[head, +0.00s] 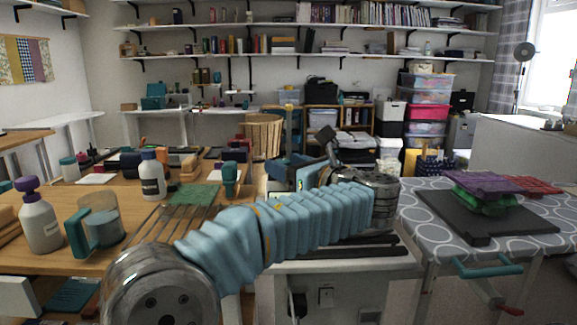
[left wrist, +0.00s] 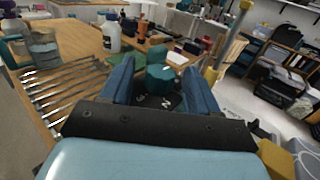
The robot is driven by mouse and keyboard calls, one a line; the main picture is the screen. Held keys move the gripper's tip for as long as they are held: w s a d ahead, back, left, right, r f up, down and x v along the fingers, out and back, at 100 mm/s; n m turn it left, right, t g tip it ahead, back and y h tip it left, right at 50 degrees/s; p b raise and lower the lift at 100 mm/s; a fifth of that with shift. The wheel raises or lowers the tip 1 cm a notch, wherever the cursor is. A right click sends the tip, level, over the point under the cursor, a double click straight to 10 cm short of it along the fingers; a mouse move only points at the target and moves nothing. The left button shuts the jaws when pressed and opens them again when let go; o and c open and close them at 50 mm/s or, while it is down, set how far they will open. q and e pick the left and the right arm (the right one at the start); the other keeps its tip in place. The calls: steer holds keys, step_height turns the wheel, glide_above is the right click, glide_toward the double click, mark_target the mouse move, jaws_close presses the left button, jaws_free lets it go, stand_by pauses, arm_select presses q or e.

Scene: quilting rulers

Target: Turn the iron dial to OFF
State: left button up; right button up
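The dial shows in the left wrist view as a teal knob (left wrist: 160,78) on a black round base with pale letters. My left gripper (left wrist: 157,70) has its two blue fingers apart, one on each side of the knob, with a narrow gap visible beside it. I cannot tell how near the fingertips are to the knob in depth. In the head view my left gripper (head: 283,163) is beyond my light-blue sleeved arm, and the dial cannot be made out there. The dial's setting is not readable. My right gripper is not in view.
The wooden table (head: 130,195) at left holds a white bottle (head: 152,178), a teal-handled jug (head: 98,222), a slatted rack and a green mat (head: 192,195). A yellow post (left wrist: 228,48) rises right of the dial. A patterned ironing surface (head: 540,215) is at right.

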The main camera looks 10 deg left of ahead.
arm_select(q)
steer(key=shift+d, duration=0.1)
steer(key=v, duration=1.3)
steer(key=shift+s+d, duration=0.25)
